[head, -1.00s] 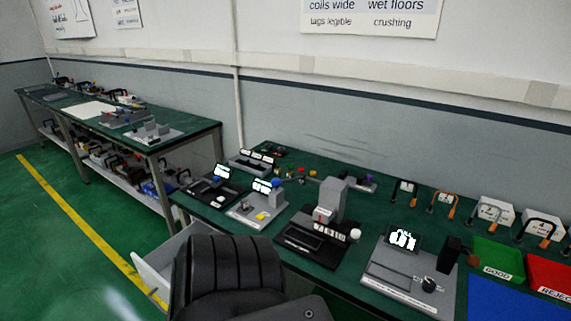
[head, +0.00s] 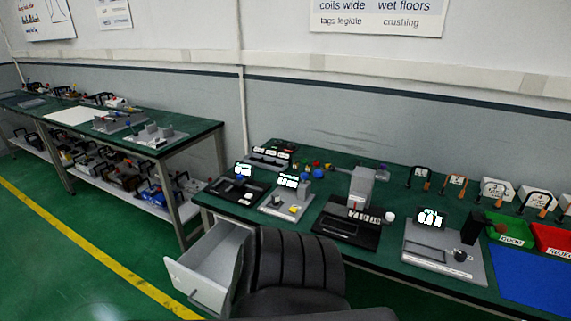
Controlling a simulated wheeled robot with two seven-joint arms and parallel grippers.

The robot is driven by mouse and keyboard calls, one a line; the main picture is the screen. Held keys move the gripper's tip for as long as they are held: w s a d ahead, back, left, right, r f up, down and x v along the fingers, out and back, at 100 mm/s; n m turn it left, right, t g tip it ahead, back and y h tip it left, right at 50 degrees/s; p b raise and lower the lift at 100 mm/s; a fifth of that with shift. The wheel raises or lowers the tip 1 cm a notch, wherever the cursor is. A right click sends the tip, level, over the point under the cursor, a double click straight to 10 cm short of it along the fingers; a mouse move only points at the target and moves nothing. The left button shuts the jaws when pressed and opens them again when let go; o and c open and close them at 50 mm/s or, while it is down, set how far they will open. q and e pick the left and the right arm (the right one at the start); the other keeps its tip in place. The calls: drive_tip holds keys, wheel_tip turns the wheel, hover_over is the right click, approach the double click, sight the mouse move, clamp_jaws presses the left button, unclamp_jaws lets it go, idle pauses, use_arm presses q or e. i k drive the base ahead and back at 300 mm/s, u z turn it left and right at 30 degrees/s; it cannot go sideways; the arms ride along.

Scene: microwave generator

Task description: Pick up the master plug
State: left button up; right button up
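I cannot pick out the master plug with certainty at this size. Several small coloured pieces (head: 315,165) stand at the back of the green-topped bench (head: 385,272), too small to identify. A grey fixture (head: 285,200) with a lit display and a small yellow piece is on the bench, beside a black device with a lit display (head: 237,189). A black press-like device with a grey column (head: 361,187) and a grey gauge-like unit (head: 442,252) stand further right. Neither of my grippers is in view.
An open white drawer (head: 193,286) juts out under the bench's left end. A black ribbed chair (head: 298,262) stands in front of the bench. A green GOOD bin (head: 512,229), a red REJECT bin (head: 553,238) and a blue mat (head: 532,276) are at right.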

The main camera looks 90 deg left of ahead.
sight(276, 197)
drive_tip(key=u, duration=0.25)
drive_tip(key=k, duration=0.75)
drive_tip(key=u, duration=0.5)
